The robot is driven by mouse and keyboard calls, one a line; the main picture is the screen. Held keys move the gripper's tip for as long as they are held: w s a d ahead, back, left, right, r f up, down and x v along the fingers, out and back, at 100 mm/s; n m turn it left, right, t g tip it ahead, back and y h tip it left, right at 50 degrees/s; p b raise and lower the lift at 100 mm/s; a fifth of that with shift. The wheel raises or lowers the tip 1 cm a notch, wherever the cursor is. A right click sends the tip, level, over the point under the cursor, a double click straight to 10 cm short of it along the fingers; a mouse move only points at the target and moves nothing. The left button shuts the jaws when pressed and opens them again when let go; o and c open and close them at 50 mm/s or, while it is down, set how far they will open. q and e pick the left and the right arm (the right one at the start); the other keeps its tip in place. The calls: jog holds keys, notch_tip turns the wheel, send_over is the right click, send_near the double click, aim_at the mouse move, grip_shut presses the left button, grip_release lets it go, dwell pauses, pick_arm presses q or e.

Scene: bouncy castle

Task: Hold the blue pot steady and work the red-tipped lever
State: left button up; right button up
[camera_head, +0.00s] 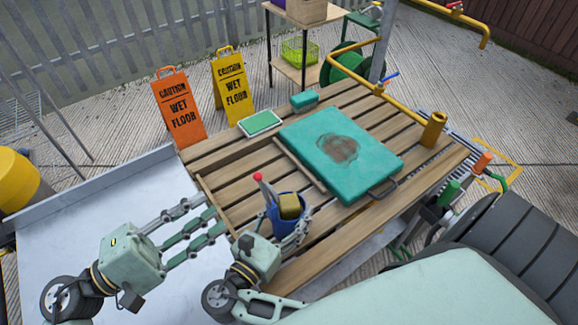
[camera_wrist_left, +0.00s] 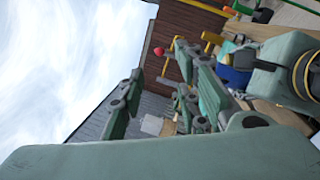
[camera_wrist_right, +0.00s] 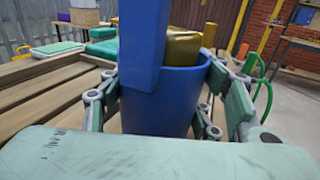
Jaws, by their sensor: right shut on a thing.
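The blue pot (camera_head: 284,226) stands on the near part of the slatted wooden table, with a yellowish block (camera_head: 290,205) in its mouth. A lever (camera_head: 267,190) with a red tip (camera_head: 258,177) rises from the pot's left side, leaning left in the head view. The red tip (camera_wrist_left: 158,51) also shows in the left wrist view. My right gripper (camera_head: 296,238) is shut around the pot; the right wrist view shows its fingers on both sides of the pot (camera_wrist_right: 165,100). My left gripper (camera_head: 214,214) is open and empty, left of the pot and lever and apart from them.
A teal case (camera_head: 365,155) with a brown stain lies right of the pot. A green-topped tray (camera_head: 260,123) and a teal box (camera_head: 304,99) sit at the table's back. Two wet-floor signs (camera_head: 180,110) stand behind. A yellow pipe (camera_head: 395,102) crosses the table's far right.

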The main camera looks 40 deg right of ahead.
pick_arm(q)
jog(key=shift+n, duration=0.4)
jog(key=c, duration=0.5)
jog(key=shift+w+a+f+n, duration=0.1)
jog(key=shift+a+n, duration=0.05)
jog(key=shift+n, duration=0.45)
jog(key=shift+w+a+n, duration=0.1)
jog(key=shift+n, duration=0.5)
grip_shut()
jog(key=a+n+g, duration=0.1)
jog(key=n, duration=0.7)
jog(key=w+a+n+g, duration=0.1)
jog(key=a+n, duration=0.1)
jog(key=n, duration=0.7)
jog(key=w+a+n+g, duration=0.1)
jog(key=a+n, duration=0.1)
jog(key=n, duration=0.7)
jog(key=shift+w+y, duration=0.2)
jog(key=shift+y, duration=0.1)
